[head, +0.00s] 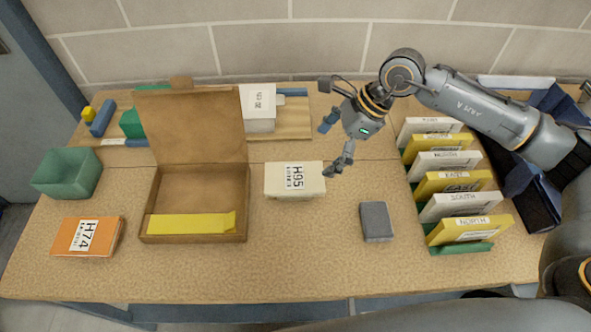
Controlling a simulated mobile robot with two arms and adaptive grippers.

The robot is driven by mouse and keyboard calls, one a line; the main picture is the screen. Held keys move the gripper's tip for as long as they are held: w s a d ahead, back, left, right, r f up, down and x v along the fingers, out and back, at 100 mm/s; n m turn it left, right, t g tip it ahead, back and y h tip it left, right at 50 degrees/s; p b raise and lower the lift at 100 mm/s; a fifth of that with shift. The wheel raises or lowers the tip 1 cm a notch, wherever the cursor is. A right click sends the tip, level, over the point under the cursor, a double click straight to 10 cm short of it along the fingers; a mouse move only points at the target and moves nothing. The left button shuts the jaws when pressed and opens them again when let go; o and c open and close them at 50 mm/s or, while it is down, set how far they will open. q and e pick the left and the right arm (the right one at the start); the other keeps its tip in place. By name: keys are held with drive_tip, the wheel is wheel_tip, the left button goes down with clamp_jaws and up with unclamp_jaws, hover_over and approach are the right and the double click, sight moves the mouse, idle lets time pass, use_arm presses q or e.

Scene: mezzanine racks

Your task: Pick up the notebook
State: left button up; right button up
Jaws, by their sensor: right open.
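A small dark grey flat block (376,221), which looks like the notebook, lies on the table right of centre. Its cover shows no readable label. My right gripper (333,149) comes in from the upper right and is open and empty. It is above the table, behind and left of the grey block and apart from it, close to the back right corner of a cream box marked H95 (294,180). My left gripper is not in view.
An open brown carton (156,190) holds a yellow strip. An orange H74 item (88,236) and green bin (67,173) stand left. A rack of labelled yellow and white folders (460,230) stands right of the grey block. The table's front strip is clear.

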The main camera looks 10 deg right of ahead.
sight(295, 177)
drive_tip(key=x, duration=0.4)
drive_tip(key=shift+a+f+p, duration=0.15)
drive_tip(key=shift+a+p, duration=0.1)
drive_tip(key=shift+p, duration=0.1)
drive_tip(key=shift+w+a+f, duration=0.1)
drive_tip(key=shift+a+f, duration=0.05)
drive_tip(key=shift+f, duration=0.1)
drive_tip(key=shift+w+a+f+p, duration=0.15)
drive_tip(key=shift+a+f+p, duration=0.2)
drive_tip(key=shift+f+p, duration=0.15)
drive_tip(key=p+x, duration=0.1)
drive_tip(key=x, duration=0.2)
drive_tip(key=shift+w+a+f, duration=0.2)
drive_tip(key=shift+a+f, duration=0.1)
drive_tip(key=shift+f, duration=0.1)
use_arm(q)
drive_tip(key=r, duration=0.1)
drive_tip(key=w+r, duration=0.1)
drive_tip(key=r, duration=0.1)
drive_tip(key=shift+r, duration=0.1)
use_arm(e)
drive_tip(key=shift+c, duration=0.6)
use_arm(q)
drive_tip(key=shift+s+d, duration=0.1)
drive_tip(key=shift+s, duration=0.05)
use_arm(e)
drive_tip(key=c, duration=1)
